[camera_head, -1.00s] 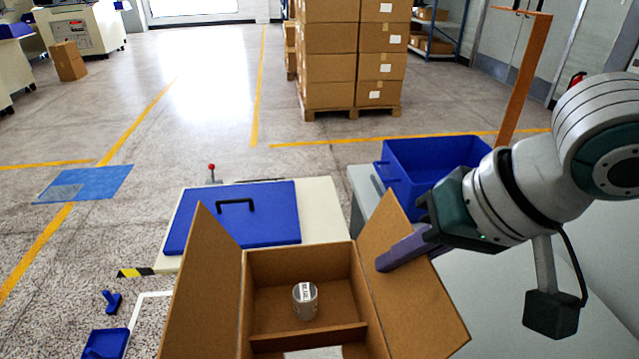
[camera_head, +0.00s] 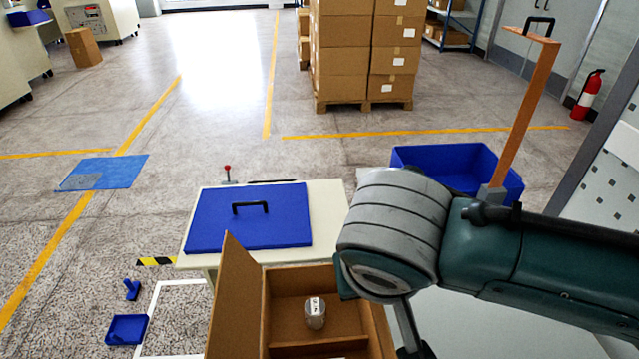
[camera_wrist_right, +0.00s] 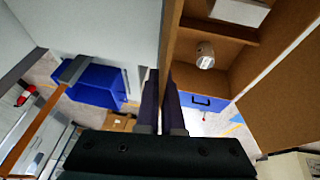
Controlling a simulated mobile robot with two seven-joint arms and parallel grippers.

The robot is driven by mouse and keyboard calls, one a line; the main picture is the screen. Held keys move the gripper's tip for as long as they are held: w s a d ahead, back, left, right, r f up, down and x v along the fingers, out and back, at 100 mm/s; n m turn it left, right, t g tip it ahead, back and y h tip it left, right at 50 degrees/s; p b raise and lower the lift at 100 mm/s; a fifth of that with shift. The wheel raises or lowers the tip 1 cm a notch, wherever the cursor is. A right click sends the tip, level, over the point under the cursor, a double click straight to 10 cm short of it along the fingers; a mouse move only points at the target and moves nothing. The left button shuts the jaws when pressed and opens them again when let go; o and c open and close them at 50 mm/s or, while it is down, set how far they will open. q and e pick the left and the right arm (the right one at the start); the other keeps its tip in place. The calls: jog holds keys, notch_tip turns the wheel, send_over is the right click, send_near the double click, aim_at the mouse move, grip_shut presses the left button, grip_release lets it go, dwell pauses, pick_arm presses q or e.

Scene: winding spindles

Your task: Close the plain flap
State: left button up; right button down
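An open cardboard box (camera_head: 295,285) stands at the bottom of the head view, with a small labelled can (camera_head: 315,313) in it. Its left flap (camera_head: 235,300) stands raised; in the right wrist view this flap (camera_wrist_right: 285,85) fills the right side. The right flap is hidden behind my right arm in the head view. In the right wrist view a narrow brown strip (camera_wrist_right: 172,30), flap or side wall, runs down to my right gripper (camera_wrist_right: 161,85). Its dark fingers are close together; contact and grip are unclear. My left gripper is not in view.
A blue lid or board (camera_head: 250,218) with a black handle lies on the pale table behind the box. A blue tub (camera_head: 450,165) and an orange post (camera_head: 528,105) stand behind my right arm. Stacked cartons (camera_head: 365,50) stand farther back.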

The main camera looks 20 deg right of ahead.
jog(key=shift+w+a+h, duration=0.1)
jog(key=shift+a+h, duration=0.15)
jog(key=shift+h, duration=0.15)
jog(key=shift+f, duration=0.1)
jog(key=c, duration=1.1)
grip_release()
jog(key=shift+o, duration=0.2)
jog(key=p+v, duration=0.1)
jog(key=v, duration=0.9)
jog(key=shift+p, duration=0.4)
